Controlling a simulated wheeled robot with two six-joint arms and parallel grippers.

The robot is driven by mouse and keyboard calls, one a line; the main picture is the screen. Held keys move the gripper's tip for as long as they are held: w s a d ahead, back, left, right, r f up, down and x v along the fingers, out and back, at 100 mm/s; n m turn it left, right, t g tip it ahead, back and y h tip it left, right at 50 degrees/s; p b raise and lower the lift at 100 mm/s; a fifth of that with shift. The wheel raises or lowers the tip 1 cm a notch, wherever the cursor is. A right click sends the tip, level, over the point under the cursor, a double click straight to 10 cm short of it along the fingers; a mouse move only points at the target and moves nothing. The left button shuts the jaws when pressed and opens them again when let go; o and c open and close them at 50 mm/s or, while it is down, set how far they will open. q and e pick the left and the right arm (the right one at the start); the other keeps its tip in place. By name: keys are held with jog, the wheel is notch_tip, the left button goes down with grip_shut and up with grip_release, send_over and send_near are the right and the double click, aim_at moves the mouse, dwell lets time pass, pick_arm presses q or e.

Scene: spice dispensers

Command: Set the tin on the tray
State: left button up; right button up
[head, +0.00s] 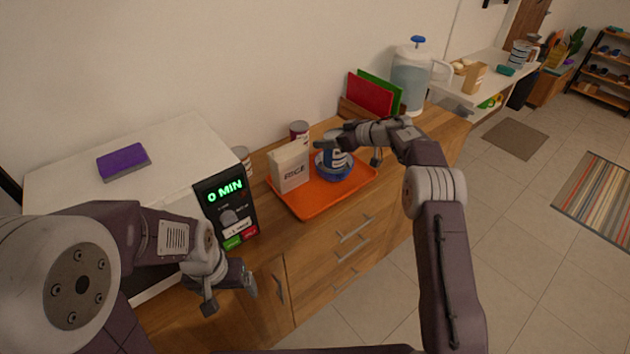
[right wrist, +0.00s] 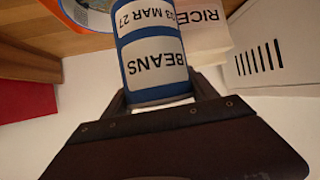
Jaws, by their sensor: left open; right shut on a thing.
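A blue tin with a white label (head: 338,157) reading BEANS is held in my right gripper (head: 346,143). The tin also shows in the right wrist view (right wrist: 152,55), between the fingers. The orange tray (head: 313,210) lies on the wooden counter. In the head view the tin overlaps a blue bowl (head: 332,174) on the tray; I cannot tell whether it touches the bowl. A white RICE box (head: 288,168) stands at the tray's left side. My left gripper (head: 230,292) is open and empty, low in front of the cabinet.
A white microwave (head: 150,165) with a purple sponge (head: 123,161) is on the left.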

jog(key=s+a+f+b, duration=0.1)
jog(key=s+a+f, duration=0.1)
jog(key=s+a+f+b, duration=0.2)
jog(key=a, duration=0.1)
jog(key=s+a+f+b, duration=0.2)
jog(key=shift+s+a, duration=0.1)
jog(key=shift+a, duration=0.15)
jog(key=shift+s+a+f, duration=0.1)
jog(key=shift+s+a, duration=0.15)
notch_tip(320, 180, down, 4)
jog(key=shift+f+b, duration=0.1)
jog(key=shift+b, duration=1)
jog(key=shift+w, duration=0.1)
jog(key=o, duration=1.9)
jog(key=shift+f, duration=0.1)
jog(key=shift+o, duration=0.2)
